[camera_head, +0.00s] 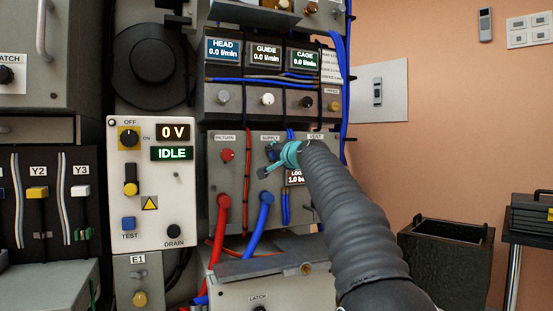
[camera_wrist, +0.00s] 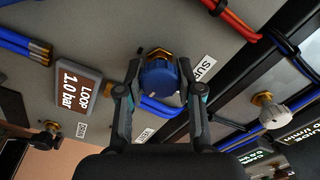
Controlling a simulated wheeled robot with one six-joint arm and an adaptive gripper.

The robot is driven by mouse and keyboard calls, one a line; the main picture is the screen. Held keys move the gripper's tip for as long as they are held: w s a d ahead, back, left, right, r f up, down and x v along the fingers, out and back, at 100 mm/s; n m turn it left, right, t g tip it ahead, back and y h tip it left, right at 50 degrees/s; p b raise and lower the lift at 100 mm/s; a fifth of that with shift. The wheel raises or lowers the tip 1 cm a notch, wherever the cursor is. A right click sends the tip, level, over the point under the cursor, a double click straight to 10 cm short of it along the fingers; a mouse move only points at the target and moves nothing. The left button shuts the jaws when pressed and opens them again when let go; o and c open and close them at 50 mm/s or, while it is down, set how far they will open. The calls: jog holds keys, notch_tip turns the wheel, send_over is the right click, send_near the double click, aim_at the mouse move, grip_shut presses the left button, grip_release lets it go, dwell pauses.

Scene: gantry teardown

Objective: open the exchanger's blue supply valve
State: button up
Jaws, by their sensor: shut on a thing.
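The blue supply valve knob (camera_wrist: 160,82) sits on a brass stem on the exchanger panel, beside the SUPPLY label (camera_wrist: 201,73). My gripper (camera_wrist: 160,88) has one finger on each side of the knob and is shut on it in the wrist view. In the head view my gripper (camera_head: 272,160) is at the panel under the SUPPLY label (camera_head: 270,137), and my arm comes in from the lower right. Only a small part of the blue knob shows there, behind the fingers. The loop display (camera_wrist: 77,90) reads 1.0 bar.
The red return knob (camera_head: 227,155) is left of my gripper. Red (camera_head: 221,225) and blue (camera_head: 261,220) hoses hang below. Flow displays above read 0.0 l/min. The control panel (camera_head: 185,210) shows 0 V and IDLE. A dark bin (camera_head: 445,262) stands at the right.

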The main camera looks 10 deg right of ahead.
jog(key=shift+n, duration=0.6)
jog(key=o, duration=1.2)
jog(key=shift+a, duration=0.1)
jog(key=shift+c, duration=0.2)
jog(key=v, duration=1.2)
